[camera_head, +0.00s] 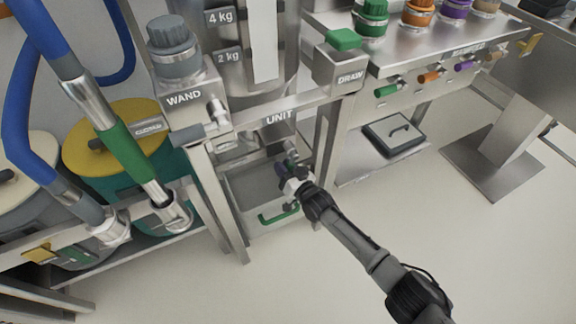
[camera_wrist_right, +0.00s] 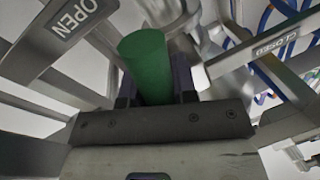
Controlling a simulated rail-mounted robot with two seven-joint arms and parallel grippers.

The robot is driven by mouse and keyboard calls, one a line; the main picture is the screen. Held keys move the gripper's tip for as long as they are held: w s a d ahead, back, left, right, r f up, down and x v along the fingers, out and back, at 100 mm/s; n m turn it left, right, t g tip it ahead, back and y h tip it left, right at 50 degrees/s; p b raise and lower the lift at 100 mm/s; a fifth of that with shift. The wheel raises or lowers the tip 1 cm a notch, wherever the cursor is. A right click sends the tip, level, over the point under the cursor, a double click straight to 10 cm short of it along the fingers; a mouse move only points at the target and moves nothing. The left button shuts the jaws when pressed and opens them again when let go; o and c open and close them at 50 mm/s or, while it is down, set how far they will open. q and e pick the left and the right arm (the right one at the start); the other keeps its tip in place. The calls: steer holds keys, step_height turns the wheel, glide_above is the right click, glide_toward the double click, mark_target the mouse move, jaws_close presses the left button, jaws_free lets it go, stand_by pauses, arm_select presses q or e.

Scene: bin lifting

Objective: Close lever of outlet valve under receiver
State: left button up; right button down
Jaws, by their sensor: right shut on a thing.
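The receiver (camera_head: 236,70) is a clear cylinder marked 2 kg and 4 kg above the UNIT plate (camera_head: 280,118). My right gripper (camera_head: 288,172) reaches in under it. In the right wrist view its two dark fingers (camera_wrist_right: 155,88) are shut on the green grip of the valve lever (camera_wrist_right: 146,58). An OPEN plate (camera_wrist_right: 72,20) is at the upper left of the grip and a CLOSED plate (camera_wrist_right: 276,44) at the right; the grip lies between them. My left gripper is not in view.
A metal bin with a green handle (camera_head: 278,214) sits below my right gripper. Frame legs (camera_head: 222,205) stand to its left. A teal drum with a yellow lid (camera_head: 115,135) and hoses are at left. A dark scale-like pad (camera_head: 393,134) is at right. Floor at front right is clear.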

steer(key=m, duration=0.1)
steer(key=a+m, duration=0.1)
steer(key=r+m, duration=0.1)
steer(key=shift+s+a+m+t, duration=0.3)
steer(key=shift+s+m, duration=0.05)
steer(key=shift+m, duration=0.05)
stand_by(0.4)
steer(key=c, duration=1)
jaws_free()
steer(key=shift+o, duration=0.5)
